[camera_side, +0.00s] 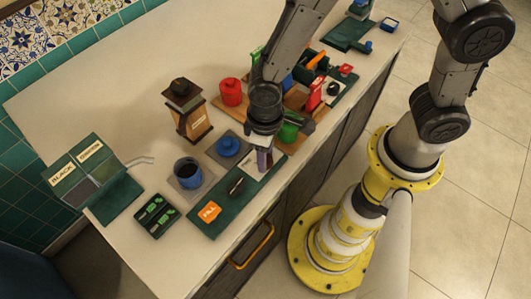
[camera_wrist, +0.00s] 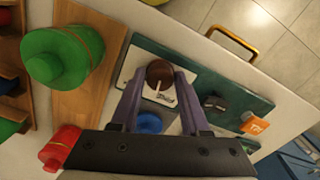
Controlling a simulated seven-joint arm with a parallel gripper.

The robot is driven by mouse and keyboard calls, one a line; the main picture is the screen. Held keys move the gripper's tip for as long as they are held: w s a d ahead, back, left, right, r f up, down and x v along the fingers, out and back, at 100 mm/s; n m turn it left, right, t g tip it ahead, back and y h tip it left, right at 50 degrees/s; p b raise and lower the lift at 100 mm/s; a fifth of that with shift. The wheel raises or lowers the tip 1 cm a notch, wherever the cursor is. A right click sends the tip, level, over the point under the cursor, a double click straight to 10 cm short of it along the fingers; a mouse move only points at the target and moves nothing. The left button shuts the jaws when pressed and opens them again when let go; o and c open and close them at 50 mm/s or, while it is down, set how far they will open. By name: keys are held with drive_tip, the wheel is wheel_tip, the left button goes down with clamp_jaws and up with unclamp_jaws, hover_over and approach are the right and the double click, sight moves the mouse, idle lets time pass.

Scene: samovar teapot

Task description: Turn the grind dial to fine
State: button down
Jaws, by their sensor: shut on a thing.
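The grind dial is a round brown knob (camera_wrist: 159,72) with a white pointer mark. It sits on a white plate (camera_wrist: 130,72) with small lettering, too small to read. In the wrist view the pointer mark is on the knob's lower side, toward the lettering. My gripper (camera_wrist: 160,76) has its two purple fingers around the knob, one on each side, shut on it. In the side view my gripper (camera_side: 264,165) reaches straight down to the white plate (camera_side: 248,182) near the counter's front edge, and the knob is hidden behind the fingers.
On the same green panel (camera_side: 200,229) are a dark knob (camera_side: 237,186) and an orange plate (camera_side: 209,211). The counter's left back is clear.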

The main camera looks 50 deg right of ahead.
drive_tip(key=n, duration=0.4)
drive_tip(key=shift+n, duration=0.3)
idle(0.4)
drive_tip(key=shift+c, duration=2)
unclamp_jaws()
drive_tip(key=shift+r, duration=0.15)
wheel_tip(320, 180, up, 14)
drive_tip(key=shift+f, duration=0.2)
